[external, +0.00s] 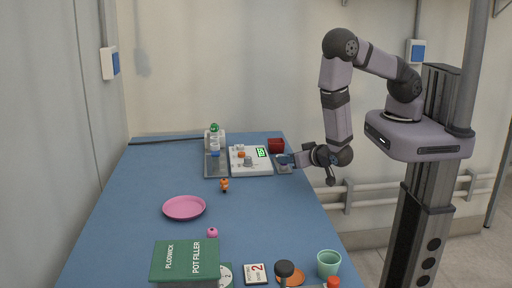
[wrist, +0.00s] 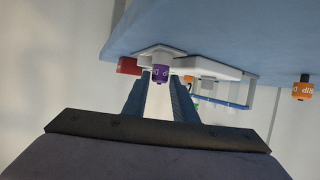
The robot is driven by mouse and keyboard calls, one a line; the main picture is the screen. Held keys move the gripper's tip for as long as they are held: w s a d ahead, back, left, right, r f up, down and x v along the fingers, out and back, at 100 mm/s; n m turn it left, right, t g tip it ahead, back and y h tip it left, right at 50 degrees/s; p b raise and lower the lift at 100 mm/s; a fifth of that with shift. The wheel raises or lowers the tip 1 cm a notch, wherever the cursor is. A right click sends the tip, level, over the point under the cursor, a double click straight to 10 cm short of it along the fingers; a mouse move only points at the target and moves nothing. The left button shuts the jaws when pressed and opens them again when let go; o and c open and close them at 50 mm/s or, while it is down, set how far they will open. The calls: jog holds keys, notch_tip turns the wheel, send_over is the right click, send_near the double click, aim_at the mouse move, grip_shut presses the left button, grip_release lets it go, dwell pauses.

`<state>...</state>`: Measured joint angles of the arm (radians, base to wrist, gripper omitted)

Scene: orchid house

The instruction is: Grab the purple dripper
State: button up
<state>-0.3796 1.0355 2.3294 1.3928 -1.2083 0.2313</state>
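The purple dripper (wrist: 161,74) shows in the wrist view by a small pale stand at the table's edge. In the external view it is too small and too close to my gripper to make out clearly. My gripper (wrist: 159,88) has its two blue fingers apart, with a pale gap between them. The dripper appears in line with this gap, near the fingertips; I cannot tell whether it is between them or just beyond. In the external view my gripper (external: 287,160) is low at the table's right edge, pointing left.
A white scale (external: 251,171) with small items stands left of my gripper, and a red box (external: 277,145) is just behind. An orange dripper (external: 224,184), pink saucer (external: 184,214) and green box (external: 186,260) lie nearer the camera. The table's middle right is clear.

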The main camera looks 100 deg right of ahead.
jog(key=shift+p+x, duration=0.3)
jog(key=shift+x, duration=1.15)
jog(key=shift+c, duration=0.3)
grip_shut()
jog(key=shift+r, duration=0.2)
jog(key=shift+r+b, duration=0.45)
jog(key=shift+r, duration=4.4)
